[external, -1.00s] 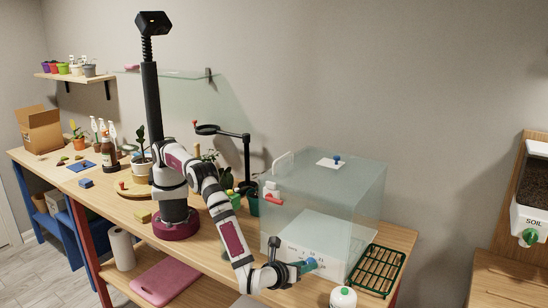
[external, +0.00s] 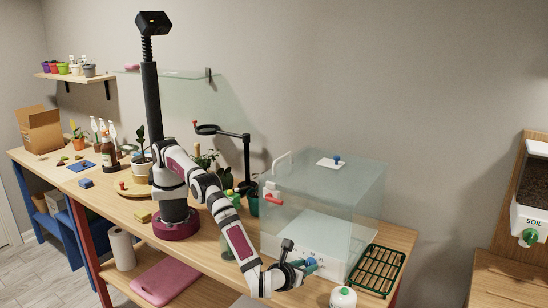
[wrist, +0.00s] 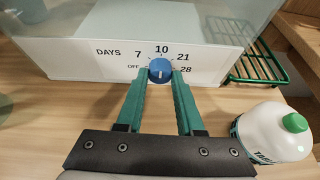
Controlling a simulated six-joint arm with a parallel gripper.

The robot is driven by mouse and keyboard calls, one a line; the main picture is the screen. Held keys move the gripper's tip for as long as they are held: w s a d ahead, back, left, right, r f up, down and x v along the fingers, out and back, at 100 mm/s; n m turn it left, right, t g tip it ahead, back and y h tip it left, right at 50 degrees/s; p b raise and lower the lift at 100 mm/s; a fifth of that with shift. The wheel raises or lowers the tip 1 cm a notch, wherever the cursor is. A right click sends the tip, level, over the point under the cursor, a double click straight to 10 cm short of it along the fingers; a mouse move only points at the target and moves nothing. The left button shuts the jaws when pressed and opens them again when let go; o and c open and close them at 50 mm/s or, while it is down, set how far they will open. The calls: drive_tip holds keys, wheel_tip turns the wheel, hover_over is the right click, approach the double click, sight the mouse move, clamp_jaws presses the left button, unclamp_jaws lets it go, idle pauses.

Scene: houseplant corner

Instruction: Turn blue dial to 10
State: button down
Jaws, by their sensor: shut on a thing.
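The blue dial (wrist: 160,69) is on the white front panel (wrist: 75,56) of a clear box. The label DAYS and the marks OFF, 7, 10, 21 and 28 surround it, with 10 straight above the dial. A white line on the dial looks near vertical; which end is its pointer I cannot tell. My gripper (wrist: 160,76) has its two green fingers shut on the dial, one on each side. In the external view, my gripper (external: 301,267) is at the panel and mostly covers the dial (external: 311,264).
A green rack (external: 376,270) lies to the right. A white bottle with a green cap (wrist: 272,135) stands close to the right of my fingers.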

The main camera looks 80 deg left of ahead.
drive_tip(key=c, duration=0.5)
unclamp_jaws()
drive_tip(key=shift+c, duration=0.2)
drive_tip(key=v, duration=0.7)
drive_tip(key=shift+s+r, duration=0.1)
drive_tip(key=shift+s, duration=0.1)
